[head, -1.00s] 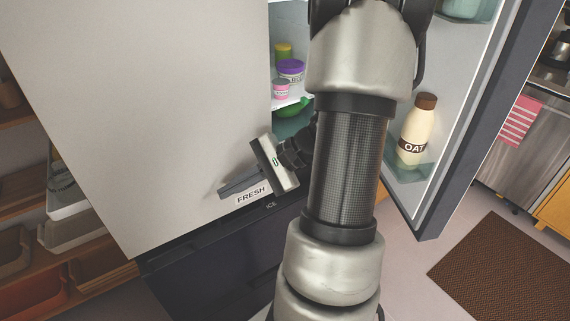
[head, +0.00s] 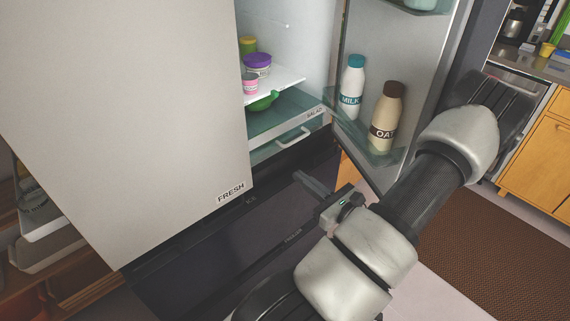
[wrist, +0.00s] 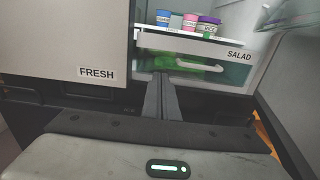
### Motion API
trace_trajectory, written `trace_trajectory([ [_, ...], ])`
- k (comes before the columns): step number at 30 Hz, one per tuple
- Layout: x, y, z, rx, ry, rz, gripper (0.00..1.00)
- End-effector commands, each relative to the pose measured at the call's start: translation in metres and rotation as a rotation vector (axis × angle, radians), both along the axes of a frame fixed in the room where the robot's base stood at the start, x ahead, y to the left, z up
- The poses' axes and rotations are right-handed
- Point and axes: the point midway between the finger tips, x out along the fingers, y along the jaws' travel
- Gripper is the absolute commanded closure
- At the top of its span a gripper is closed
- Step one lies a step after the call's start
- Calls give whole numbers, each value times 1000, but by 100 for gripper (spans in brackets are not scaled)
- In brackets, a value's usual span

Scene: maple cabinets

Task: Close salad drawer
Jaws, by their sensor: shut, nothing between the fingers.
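The salad drawer (head: 290,130) is a clear, greenish drawer with a white front strip reading SALAD and a pale bar handle, low in the open right side of the fridge. It also shows in the wrist view (wrist: 232,70), with its handle (wrist: 200,67) just beyond my fingers. I cannot tell exactly how far out it stands. My gripper (head: 303,179) is shut and empty, in front of and below the drawer front in the head view. In the wrist view my gripper (wrist: 161,78) points at the drawer's left part, apparently without touching.
The right fridge door (head: 425,75) stands open, holding a milk bottle (head: 352,85) and an oat bottle (head: 385,115). The left door (head: 120,110), labelled FRESH, is closed. Small tubs (head: 257,65) sit on the shelf above the drawer. A dark freezer front lies below.

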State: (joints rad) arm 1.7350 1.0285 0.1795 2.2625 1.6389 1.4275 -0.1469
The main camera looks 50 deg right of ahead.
Motion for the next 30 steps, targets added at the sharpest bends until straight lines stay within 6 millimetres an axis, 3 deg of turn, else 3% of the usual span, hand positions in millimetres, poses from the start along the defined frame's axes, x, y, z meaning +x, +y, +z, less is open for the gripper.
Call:
trace_trajectory([
  [12,83,-8,0,-4,0,8,100],
  [18,116,-11,1,-4,0,7,100],
  [24,131,-13,0,-4,1,6,100],
  [30,133,-14,0,-4,2,6,100],
])
